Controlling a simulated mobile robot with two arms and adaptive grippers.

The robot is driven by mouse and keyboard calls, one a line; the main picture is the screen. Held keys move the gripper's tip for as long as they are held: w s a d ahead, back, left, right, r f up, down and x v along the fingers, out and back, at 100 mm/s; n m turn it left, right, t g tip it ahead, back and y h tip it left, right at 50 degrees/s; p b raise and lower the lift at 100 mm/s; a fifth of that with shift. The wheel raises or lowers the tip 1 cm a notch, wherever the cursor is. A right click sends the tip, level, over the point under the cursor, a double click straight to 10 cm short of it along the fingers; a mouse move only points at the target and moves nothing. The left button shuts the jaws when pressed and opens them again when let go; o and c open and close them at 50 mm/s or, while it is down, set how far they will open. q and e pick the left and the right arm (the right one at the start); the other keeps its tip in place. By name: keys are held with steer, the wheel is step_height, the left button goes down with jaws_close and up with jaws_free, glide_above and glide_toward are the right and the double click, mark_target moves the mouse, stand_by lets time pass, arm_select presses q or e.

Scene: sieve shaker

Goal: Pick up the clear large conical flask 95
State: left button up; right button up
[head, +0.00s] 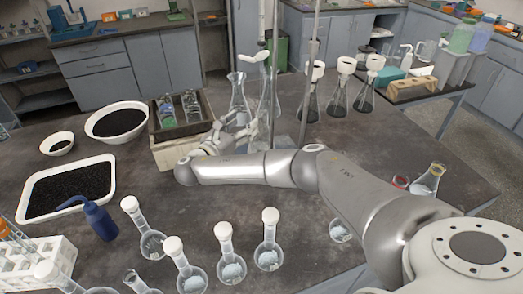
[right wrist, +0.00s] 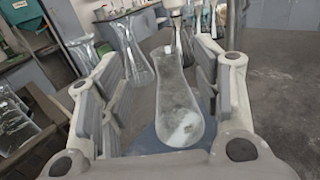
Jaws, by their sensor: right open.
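Two tall clear flasks stand close together behind my right gripper (head: 240,128) in the head view: a conical flask (head: 238,92) on the left and another clear flask (head: 268,98) beside a metal rod. No number is readable on either. My right gripper is open. In the right wrist view a clear flask with a whitish patch low down (right wrist: 172,95) shows between the spread fingers (right wrist: 165,105); I cannot tell whether they touch it. A second clear flask (right wrist: 130,52) shows beyond the left finger. My left gripper is not in view.
A wooden crate with bottles (head: 175,137) stands just left of my right gripper. Dark-filled conical flasks (head: 338,100) stand to the right. White-capped round flasks (head: 225,265) line the front. Trays of black grains (head: 70,165) lie at left.

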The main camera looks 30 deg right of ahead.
mark_target(259, 117)
steer(key=d+f, duration=0.1)
steer(key=w+d+b, duration=0.1)
steer(key=d, duration=0.1)
steer(key=w+d+f, duration=0.1)
steer(key=shift+d+f, duration=0.35)
steer(key=x, duration=0.4)
steer(key=shift+d+r+p, duration=0.25)
steer(key=shift+d+p, duration=0.05)
steer(key=shift+d, duration=0.05)
steer(key=shift+w+d, duration=0.25)
steer(key=shift+d, duration=0.3)
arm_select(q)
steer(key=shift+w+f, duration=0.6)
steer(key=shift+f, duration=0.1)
arm_select(e)
steer(key=shift+c, duration=0.4)
jaws_close()
